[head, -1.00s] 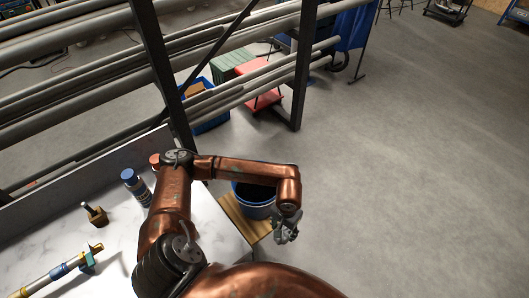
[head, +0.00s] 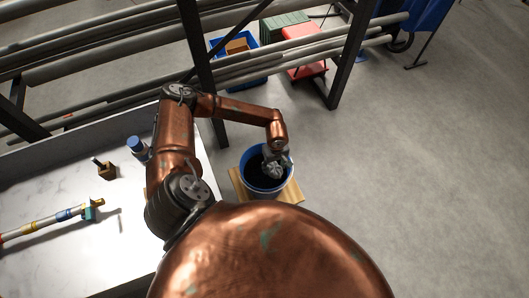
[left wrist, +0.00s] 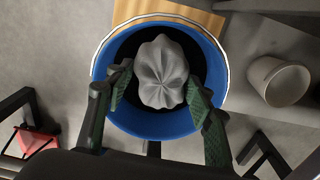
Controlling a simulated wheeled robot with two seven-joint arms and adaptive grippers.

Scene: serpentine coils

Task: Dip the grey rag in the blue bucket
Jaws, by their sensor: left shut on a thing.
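The blue bucket (head: 250,178) stands on a wooden board beside the white table. It also shows in the left wrist view (left wrist: 207,58), with a dark inside. My left gripper (head: 273,163) is over the bucket's mouth. In the left wrist view, the gripper (left wrist: 160,95) has its fingers on both sides of the grey rag (left wrist: 161,72), a bunched, pleated lump, and is shut on it. The rag (head: 272,171) appears within the bucket's rim in the head view. I cannot tell how deep it hangs. My right gripper is not in view.
The wooden board (head: 292,190) lies under the bucket. The white table (head: 75,255) holds a blue-capped can (head: 137,147), a small wooden block (head: 106,170) and a long tool (head: 50,222). A pipe rack (head: 205,75) stands behind. A pale cup (left wrist: 287,84) shows at right. Floor at right is clear.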

